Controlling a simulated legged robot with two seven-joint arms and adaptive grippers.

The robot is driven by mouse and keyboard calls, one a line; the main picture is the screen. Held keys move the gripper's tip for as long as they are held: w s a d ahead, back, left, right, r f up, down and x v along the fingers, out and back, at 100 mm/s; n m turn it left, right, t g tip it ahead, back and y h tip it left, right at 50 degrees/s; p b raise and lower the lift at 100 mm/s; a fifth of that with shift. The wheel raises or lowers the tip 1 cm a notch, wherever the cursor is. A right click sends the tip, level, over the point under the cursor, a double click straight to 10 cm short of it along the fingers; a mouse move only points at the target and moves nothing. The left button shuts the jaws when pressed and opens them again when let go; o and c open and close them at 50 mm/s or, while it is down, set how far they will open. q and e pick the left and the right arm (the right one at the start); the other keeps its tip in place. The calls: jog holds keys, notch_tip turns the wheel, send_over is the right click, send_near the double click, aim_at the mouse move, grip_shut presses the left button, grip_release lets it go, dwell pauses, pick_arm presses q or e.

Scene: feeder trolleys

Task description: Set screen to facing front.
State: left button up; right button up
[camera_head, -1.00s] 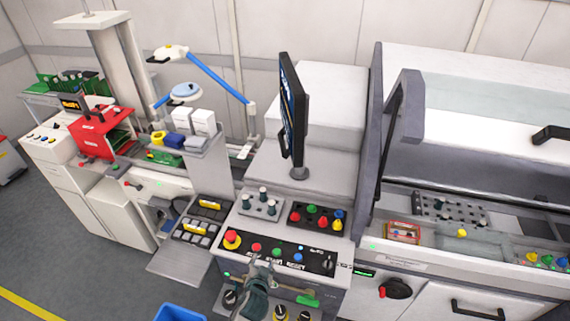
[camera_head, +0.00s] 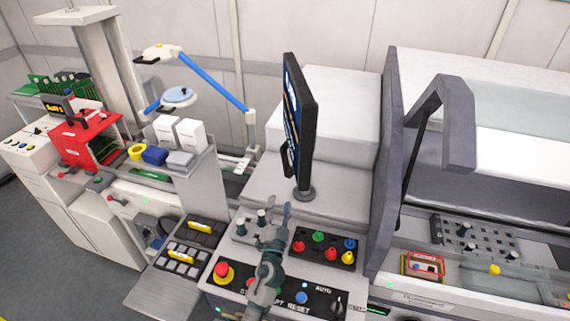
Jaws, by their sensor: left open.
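The screen (camera_head: 299,123) is a thin black monitor upright on a short post with a round base (camera_head: 304,194), on the grey top of the machine. It is seen nearly edge-on, with its lit blue face turned to the left. My left gripper (camera_head: 276,212) is in front of and below the screen, over the control panel, beside the tray of grey knobs. Its fingers are open and point up towards the screen base, apart from the screen. My right gripper is out of view.
A panel with a red emergency button (camera_head: 223,270) and a tray of coloured knobs (camera_head: 323,247) lie around my gripper. A raised grey cover (camera_head: 391,170) stands right of the screen.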

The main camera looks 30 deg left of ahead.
pick_arm(q)
jog(key=p, duration=0.2)
send_near(287, 163)
jog(key=w+a, duration=0.1)
jog(key=w, duration=0.2)
jog(key=x, duration=0.5)
jog(key=shift+w+a+r, duration=0.1)
jog(key=shift+w+a, duration=0.1)
jog(key=shift+a, duration=0.35)
jog(key=shift+w+a, duration=0.3)
jog(key=shift+w, duration=0.15)
jog(key=shift+d+r, duration=0.1)
jog(key=shift+d, duration=0.05)
jog(key=shift+d, duration=0.1)
jog(key=shift+d+r, duration=0.1)
jog(key=shift+d, duration=0.05)
jog(key=c, duration=0.8)
grip_shut()
